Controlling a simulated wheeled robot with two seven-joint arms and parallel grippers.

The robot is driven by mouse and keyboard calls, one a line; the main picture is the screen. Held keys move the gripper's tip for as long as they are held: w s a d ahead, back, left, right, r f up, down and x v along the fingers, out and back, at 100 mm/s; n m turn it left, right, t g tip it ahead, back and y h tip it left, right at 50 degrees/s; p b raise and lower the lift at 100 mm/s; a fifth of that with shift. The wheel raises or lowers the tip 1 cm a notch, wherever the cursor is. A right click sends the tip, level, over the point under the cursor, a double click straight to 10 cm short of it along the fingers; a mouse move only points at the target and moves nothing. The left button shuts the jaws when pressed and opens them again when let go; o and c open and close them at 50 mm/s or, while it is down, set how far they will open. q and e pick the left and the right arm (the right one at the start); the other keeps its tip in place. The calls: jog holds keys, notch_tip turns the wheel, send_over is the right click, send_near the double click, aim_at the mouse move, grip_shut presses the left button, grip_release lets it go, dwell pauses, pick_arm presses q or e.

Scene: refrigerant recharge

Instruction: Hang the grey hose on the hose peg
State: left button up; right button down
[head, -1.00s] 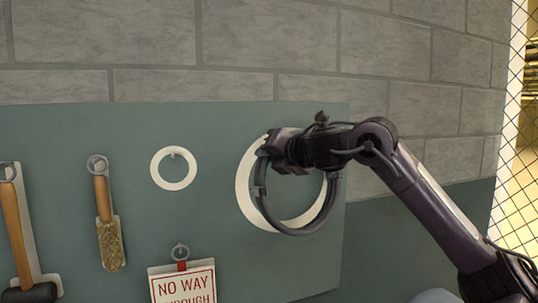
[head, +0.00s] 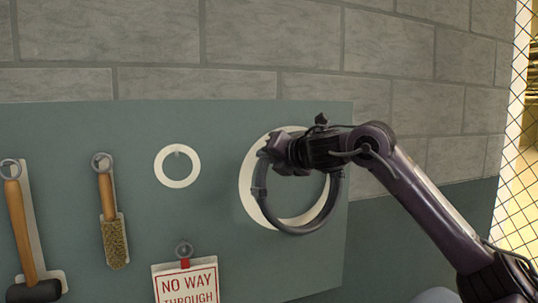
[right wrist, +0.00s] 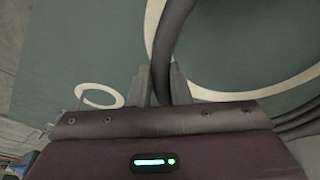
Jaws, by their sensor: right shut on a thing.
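The grey hose (head: 262,205) is a coiled loop hanging from my right gripper (head: 268,150), in front of the large white ring outline (head: 246,178) on the green board. My right gripper is shut on the top left part of the loop. In the right wrist view the hose (right wrist: 171,45) passes between the fingers of the right gripper (right wrist: 161,84). The hose peg at the large outline is hidden, likely behind the gripper; I cannot tell whether the hose touches it. My left gripper is not in view.
On the green board (head: 90,130), a small white ring outline (head: 160,165) with a peg is left of the hose. A brush (head: 112,240), a mallet (head: 25,230) and a NO WAY THROUGH sign (head: 186,283) hang farther left and below. A wire mesh (head: 520,150) stands at the right.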

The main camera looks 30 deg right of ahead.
jog(key=shift+d+f, duration=0.15)
jog(key=c, duration=1.5)
grip_release()
jog(key=shift+w+d+f, duration=0.1)
jog(key=shift+w, duration=0.1)
jog(key=shift+c, duration=0.2)
jog(key=shift+o, duration=1.3)
jog(key=shift+w+d+f, duration=0.15)
jog(key=shift+w+d, duration=0.15)
jog(key=shift+d, duration=0.05)
jog(key=shift+s+a, duration=0.25)
jog(key=shift+s, duration=0.3)
jog(key=b+v, duration=0.2)
jog(key=v, duration=0.5)
jog(key=shift+r+b, duration=0.2)
jog(key=shift+b, duration=0.2)
jog(key=shift+d+f, duration=0.1)
jog(key=shift+d, duration=0.05)
